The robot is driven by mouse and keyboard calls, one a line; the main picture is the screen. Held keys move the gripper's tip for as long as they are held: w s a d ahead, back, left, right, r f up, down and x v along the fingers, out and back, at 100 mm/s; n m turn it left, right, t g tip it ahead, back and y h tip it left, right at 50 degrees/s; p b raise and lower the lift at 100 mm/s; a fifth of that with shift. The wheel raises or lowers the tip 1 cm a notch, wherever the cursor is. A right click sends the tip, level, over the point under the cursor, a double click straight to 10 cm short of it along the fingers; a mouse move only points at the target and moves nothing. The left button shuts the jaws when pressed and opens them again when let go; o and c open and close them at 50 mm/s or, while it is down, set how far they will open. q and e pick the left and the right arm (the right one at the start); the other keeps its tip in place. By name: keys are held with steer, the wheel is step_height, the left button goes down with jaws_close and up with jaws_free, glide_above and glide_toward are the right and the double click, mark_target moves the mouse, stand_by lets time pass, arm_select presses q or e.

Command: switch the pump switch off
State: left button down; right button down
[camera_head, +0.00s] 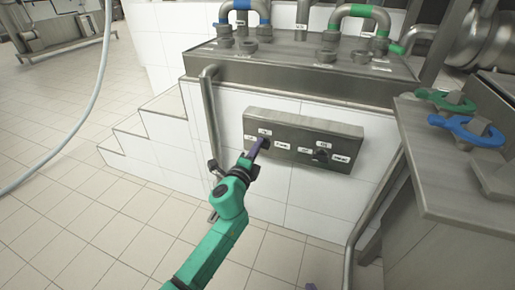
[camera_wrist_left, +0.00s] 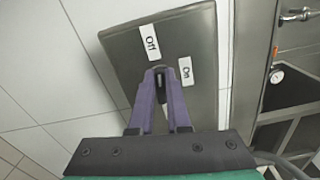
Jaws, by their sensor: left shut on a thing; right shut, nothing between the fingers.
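A grey switch panel (camera_head: 303,140) on the white tiled wall carries two dark knobs with small white labels. My left gripper (camera_head: 257,146) reaches up to the left knob, and its purple fingers are shut on it. In the left wrist view the fingers (camera_wrist_left: 160,84) close around this switch knob (camera_wrist_left: 159,70). An "Off" label (camera_wrist_left: 151,42) is above it and an "On" label (camera_wrist_left: 185,71) is to its right. The fingers hide most of the knob, so its pointing is unclear. The right knob (camera_head: 321,155) is untouched. Only a purple tip of my right gripper (camera_head: 310,286) shows, shut, at the bottom edge.
A metal counter (camera_head: 300,72) with blue and green banded pipes is above the panel. A vertical pipe (camera_head: 211,120) runs left of it. At the right, a steel stand (camera_head: 440,165) holds a green (camera_head: 445,99) and a blue fitting (camera_head: 466,129). Tiled floor at left is mostly clear.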

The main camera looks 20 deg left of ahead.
arm_select(q)
steer(key=shift+f+n, duration=0.2)
steer(key=shift+n, duration=0.7)
arm_select(e)
steer(key=shift+a, duration=0.15)
arm_select(q)
steer(key=c, duration=0.9)
jaws_free()
steer(key=s, duration=0.9)
steer(key=s+a, duration=0.1)
steer(key=s, duration=0.4)
steer(key=shift+s, duration=0.3)
arm_select(e)
steer(key=shift+d+r, duration=0.1)
steer(key=shift+d, duration=0.25)
